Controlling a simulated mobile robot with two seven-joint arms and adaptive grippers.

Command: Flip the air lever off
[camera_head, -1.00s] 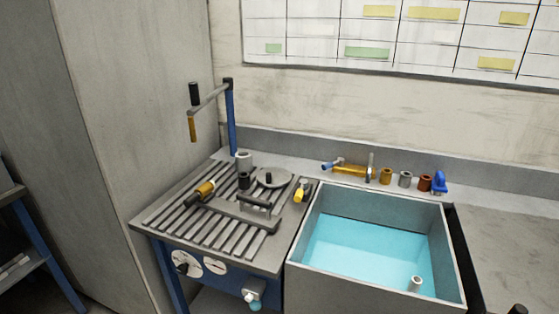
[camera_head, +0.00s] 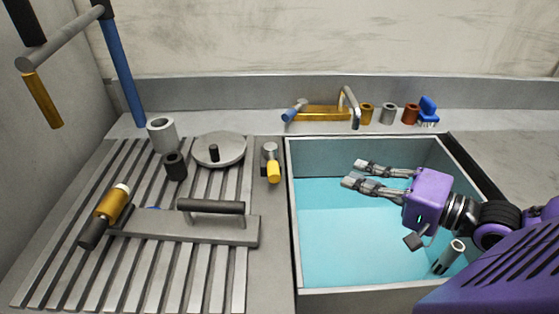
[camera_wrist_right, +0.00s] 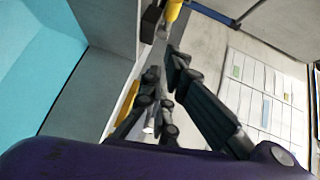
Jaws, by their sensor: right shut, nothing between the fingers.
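A small lever (camera_head: 271,163) with a grey body and a yellow tip stands on the strip between the slatted board and the basin. A brass bar fitting (camera_head: 318,113) with a blue-tipped handle and a grey bent spout lies on the ledge behind the basin. I cannot tell for certain which is the air lever. My right gripper (camera_head: 353,172) is over the blue water, pointing left, apart from both. It is shut and empty. In the right wrist view its fingers (camera_wrist_right: 162,62) show, with a yellow piece (camera_wrist_right: 174,10) beyond them. My left gripper is not in view.
The basin (camera_head: 294,225) has raised walls, and a grey tube (camera_head: 449,257) stands in it. The slatted board (camera_head: 60,225) at left holds a handled plate (camera_head: 185,226), a round disc (camera_head: 219,149) and cups. A crank on a blue post (camera_head: 123,70) rises at the back left.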

